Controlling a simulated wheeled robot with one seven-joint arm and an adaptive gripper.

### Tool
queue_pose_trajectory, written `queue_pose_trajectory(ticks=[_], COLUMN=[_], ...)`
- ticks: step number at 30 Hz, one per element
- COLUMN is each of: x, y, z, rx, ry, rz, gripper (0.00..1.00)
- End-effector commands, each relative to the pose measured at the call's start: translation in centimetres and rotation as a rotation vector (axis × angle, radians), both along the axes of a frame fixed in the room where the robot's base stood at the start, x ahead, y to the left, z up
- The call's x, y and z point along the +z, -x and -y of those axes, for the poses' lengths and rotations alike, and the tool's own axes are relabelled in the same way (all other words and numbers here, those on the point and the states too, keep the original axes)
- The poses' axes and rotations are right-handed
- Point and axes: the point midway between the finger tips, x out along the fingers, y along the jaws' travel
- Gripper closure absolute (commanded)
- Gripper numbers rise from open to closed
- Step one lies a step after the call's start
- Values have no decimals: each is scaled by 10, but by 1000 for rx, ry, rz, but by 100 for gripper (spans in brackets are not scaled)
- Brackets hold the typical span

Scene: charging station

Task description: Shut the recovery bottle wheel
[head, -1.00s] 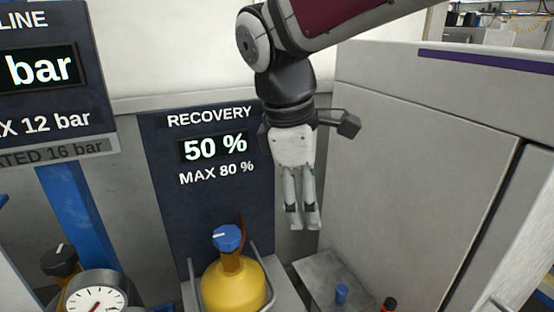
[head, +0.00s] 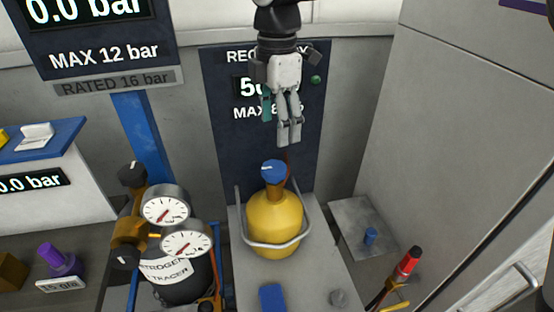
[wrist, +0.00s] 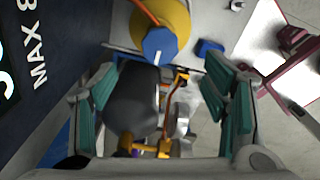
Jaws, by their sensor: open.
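The recovery bottle (head: 274,224) is a yellow cylinder standing behind a grey rail on a grey platform, below the recovery panel. Its blue wheel (head: 273,171), with a white mark, sits on top of the bottle's neck. My gripper (head: 289,143) points downward in front of the panel, a little above and right of the wheel, apart from it. In the wrist view, the wheel (wrist: 159,45) is at the top middle, beyond the fingers (wrist: 165,95), which are spread with nothing between them.
The recovery panel (head: 228,130) stands close behind my gripper. Gauges (head: 166,207) and a dark nitrogen tracer bottle (head: 180,277) are left of the yellow bottle. A grey box with a blue knob (head: 370,236) and a red-topped tool (head: 408,262) are to the right.

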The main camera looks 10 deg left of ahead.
Motion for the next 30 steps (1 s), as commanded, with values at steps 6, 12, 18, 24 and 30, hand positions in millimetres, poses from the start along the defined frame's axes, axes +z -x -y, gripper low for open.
queue_pose_trajectory(ticks=[6,12,18,24,30], x=[-45,-79,-98,-103,-103], y=[2,2,1,0,0], z=[1,0,0,1,1], rx=[-1,-1,-3,-2,-3], ry=[2,1,1,1,1], rz=[-5,-3,-1,1,1], gripper=[32,32,32,32,38])
